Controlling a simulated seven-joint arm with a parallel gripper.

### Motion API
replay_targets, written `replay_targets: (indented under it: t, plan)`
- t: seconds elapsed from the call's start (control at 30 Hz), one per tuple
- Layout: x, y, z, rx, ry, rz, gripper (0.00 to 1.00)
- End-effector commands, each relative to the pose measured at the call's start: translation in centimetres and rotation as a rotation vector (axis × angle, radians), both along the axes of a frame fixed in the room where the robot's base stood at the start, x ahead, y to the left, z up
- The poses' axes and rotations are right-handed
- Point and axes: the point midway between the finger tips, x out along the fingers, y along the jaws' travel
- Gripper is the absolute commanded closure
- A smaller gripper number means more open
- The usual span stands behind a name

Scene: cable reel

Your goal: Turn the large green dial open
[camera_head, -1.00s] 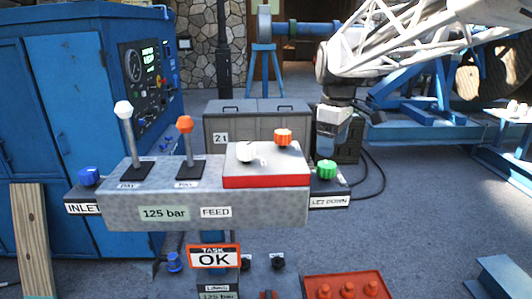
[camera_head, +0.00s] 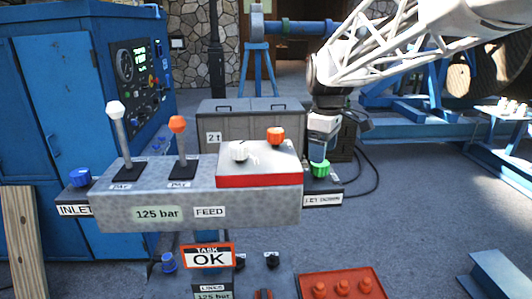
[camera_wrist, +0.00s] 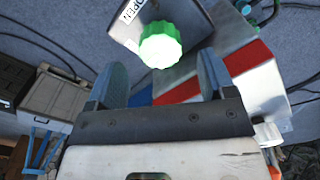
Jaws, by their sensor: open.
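The green dial (camera_head: 320,169) is a ribbed knob on a dark ledge at the right end of the grey control box (camera_head: 160,201). In the head view my gripper (camera_head: 320,156) is just above the dial, overlapping its top edge. In the wrist view the dial (camera_wrist: 160,46) shows bright green, centred sideways between my open fingers (camera_wrist: 160,73) and a little beyond their tips. The fingers look clear of it on both sides. An OPEN label (camera_wrist: 131,12) lies beside the dial.
A red-sided block (camera_head: 258,181) with an orange knob (camera_head: 276,136) and a white knob (camera_head: 239,151) stands just left of the dial. Two levers rise farther left, by a blue knob (camera_head: 80,177). Open floor lies to the right.

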Motion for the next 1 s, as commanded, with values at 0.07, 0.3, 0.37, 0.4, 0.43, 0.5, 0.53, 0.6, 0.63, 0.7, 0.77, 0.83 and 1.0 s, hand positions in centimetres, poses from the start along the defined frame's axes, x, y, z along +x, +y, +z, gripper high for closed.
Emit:
replay_targets:
  t: [0.07,0.3,0.37,0.4,0.43,0.5,0.53,0.6,0.63,0.7,0.77,0.83,1.0]
  plan:
    - [0.0,0.0,-1.0,0.0,0.0,0.0,0.24]
    - [0.0,0.0,-3.7,0.0,0.001,0.0,0.24]
    - [0.0,0.0,-4.1,0.0,0.0,0.0,0.24]
    - [0.0,0.0,-4.3,0.0,0.0,0.0,0.24]
    - [0.0,0.0,-4.4,-0.001,-0.001,0.0,0.24]
    - [0.0,0.0,-4.6,-0.001,-0.001,0.0,0.24]
    - [0.0,0.0,-4.7,-0.001,-0.001,0.0,0.24]
    - [0.0,0.0,-4.7,-0.001,-0.001,0.0,0.24]
    - [0.0,0.0,-4.7,-0.001,-0.001,0.0,0.24]
    - [0.0,0.0,-4.7,-0.001,-0.001,0.0,0.24]
    - [0.0,0.0,-4.7,-0.001,-0.001,0.0,0.24]
    - [0.0,0.0,-4.7,-0.001,-0.001,0.0,0.28]
    - [0.0,0.0,-4.7,-0.001,-0.001,0.0,0.54]
